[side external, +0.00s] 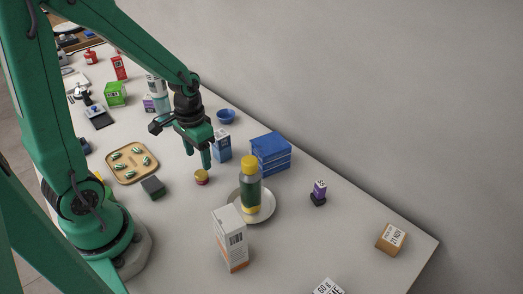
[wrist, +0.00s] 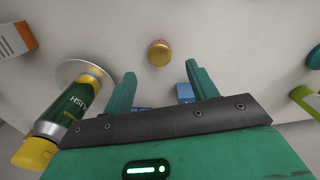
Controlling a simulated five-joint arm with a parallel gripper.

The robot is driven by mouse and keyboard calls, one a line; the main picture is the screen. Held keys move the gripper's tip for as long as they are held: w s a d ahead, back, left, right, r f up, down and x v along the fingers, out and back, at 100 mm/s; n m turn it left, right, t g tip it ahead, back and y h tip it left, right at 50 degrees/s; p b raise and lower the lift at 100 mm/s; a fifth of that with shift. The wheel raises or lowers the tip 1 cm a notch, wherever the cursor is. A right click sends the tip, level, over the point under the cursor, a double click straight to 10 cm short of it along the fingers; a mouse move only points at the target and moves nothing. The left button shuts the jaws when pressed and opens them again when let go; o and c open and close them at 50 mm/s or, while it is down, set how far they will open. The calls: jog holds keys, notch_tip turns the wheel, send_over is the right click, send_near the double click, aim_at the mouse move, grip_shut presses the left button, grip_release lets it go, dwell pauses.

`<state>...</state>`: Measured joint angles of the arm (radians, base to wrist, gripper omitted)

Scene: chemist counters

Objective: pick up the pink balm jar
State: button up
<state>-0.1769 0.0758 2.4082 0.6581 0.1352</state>
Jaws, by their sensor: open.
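A small round jar with a gold lid and a reddish-pink body (side external: 201,177) stands on the counter; it looks like the pink balm jar. In the wrist view the jar (wrist: 159,52) shows beyond the fingertips, roughly centred between them. My gripper (side external: 206,160) is just above and close to the jar in the side view. In the wrist view my gripper (wrist: 160,72) has its two green fingers apart with nothing between them. The exact gap between the fingers and the jar is hard to tell.
A green bottle with yellow caps (side external: 249,185) stands on a white plate (side external: 267,206) to the right. A white-orange box (side external: 229,240), blue boxes (side external: 271,152), a dark block (side external: 153,187) and a tan tray (side external: 122,175) surround the jar. Bare counter lies in front of it.

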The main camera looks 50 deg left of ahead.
aim_at(201, 173)
jog(key=shift+f, duration=0.8)
jog(key=shift+f, duration=2.6)
jog(key=c, duration=1)
